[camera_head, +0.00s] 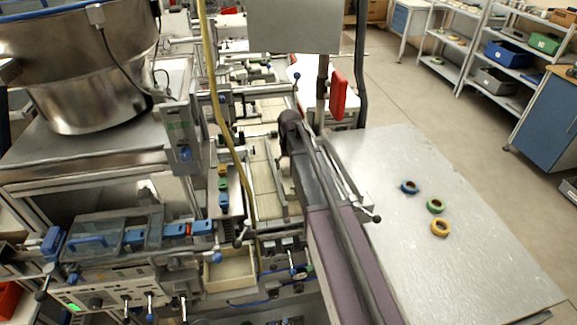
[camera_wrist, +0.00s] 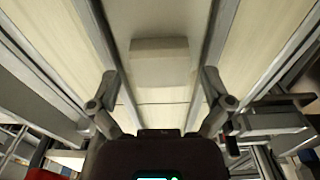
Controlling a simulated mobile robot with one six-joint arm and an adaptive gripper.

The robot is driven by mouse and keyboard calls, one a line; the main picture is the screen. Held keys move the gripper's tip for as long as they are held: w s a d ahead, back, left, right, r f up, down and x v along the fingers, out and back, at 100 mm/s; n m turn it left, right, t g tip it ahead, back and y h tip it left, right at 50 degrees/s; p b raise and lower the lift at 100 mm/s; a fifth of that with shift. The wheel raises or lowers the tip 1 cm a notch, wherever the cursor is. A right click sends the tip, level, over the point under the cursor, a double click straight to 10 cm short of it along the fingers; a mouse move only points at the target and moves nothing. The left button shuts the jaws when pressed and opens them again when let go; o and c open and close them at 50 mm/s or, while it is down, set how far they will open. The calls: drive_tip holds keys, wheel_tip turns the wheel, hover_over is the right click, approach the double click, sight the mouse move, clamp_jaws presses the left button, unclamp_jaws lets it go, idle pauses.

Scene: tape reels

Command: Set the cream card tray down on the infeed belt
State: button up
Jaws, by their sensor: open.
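In the wrist view, a plain cream boxy piece (camera_wrist: 160,62), which looks like the card tray, sits between and beyond my fingertips. It appears to rest on the pale infeed belt, between grey rails. My gripper (camera_wrist: 160,92) is open, with one finger on each side of the cream piece and visible gaps to it. The belt (camera_head: 266,182) also shows in the head view, left of my arm. There my arm hides the gripper and the cream piece.
An open cream box (camera_head: 230,272) sits in the machine front. A grey table (camera_head: 450,270) at the right bears a blue reel (camera_head: 410,187), a green reel (camera_head: 435,206) and a yellow reel (camera_head: 440,229). A yellow hose (camera_head: 217,100) hangs left of the belt. Metal rails flank my fingers closely.

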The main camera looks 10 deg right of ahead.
drive_tip(key=shift+r, duration=0.15)
wheel_tip(320, 180, up, 12)
drive_tip(key=p, duration=1.2)
idle(0.9)
drive_tip(key=s, duration=2.3)
drive_tip(key=shift+s, duration=0.15)
